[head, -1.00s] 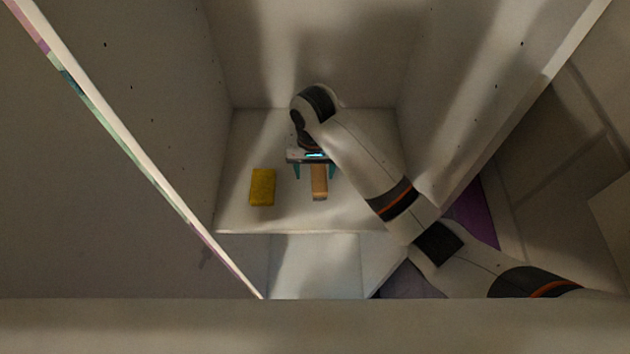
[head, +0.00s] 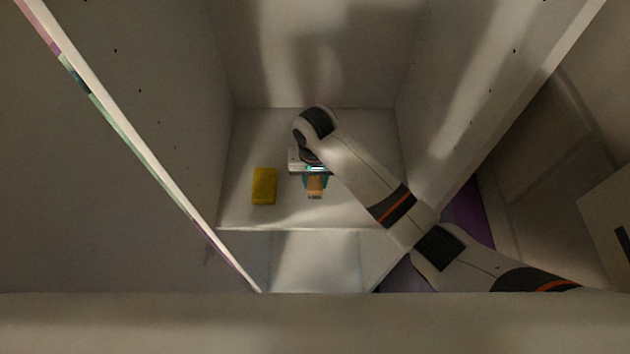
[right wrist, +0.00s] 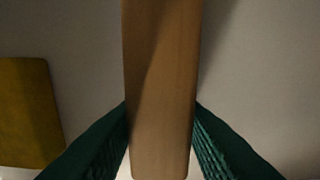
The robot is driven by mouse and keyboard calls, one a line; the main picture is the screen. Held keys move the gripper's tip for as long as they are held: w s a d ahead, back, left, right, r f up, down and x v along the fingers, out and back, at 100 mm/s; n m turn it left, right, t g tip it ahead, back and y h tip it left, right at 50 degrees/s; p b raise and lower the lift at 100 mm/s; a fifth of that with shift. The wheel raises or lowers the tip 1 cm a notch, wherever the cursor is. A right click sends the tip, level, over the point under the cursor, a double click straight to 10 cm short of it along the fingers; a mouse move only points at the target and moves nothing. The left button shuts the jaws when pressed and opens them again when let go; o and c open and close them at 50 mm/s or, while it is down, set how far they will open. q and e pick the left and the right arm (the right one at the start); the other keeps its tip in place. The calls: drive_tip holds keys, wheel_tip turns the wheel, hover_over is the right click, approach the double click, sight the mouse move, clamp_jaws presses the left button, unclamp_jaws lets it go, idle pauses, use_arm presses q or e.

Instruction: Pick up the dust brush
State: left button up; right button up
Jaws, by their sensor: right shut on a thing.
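The dust brush (head: 315,188) is inside the pale cabinet, and only its light wooden end shows below my right gripper in the head view. My right gripper (head: 315,180) is shut on it, with a teal finger on each side. In the right wrist view the brush's wooden handle (right wrist: 160,85) runs upright between the two green ribbed fingers (right wrist: 160,125), which touch its sides. Its bristles do not show, and I cannot tell whether it is off the shelf. My left gripper is not in view.
A yellow sponge-like block (head: 264,186) lies on the cabinet shelf (head: 250,140) to the left of the brush, also in the right wrist view (right wrist: 28,112). Cabinet walls stand close on the left, right and back. An open door (head: 150,165) is on the left.

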sight(315, 178)
drive_tip(key=shift+r, duration=0.1)
wheel_tip(315, 178, up, 7)
drive_tip(key=shift+b, duration=1.15)
wheel_tip(315, 178, up, 2)
drive_tip(key=shift+p, duration=0.7)
drive_tip(key=shift+w+r, duration=0.1)
drive_tip(key=shift+r, duration=0.25)
drive_tip(key=shift+r+p, duration=0.1)
drive_tip(key=shift+p, duration=0.2)
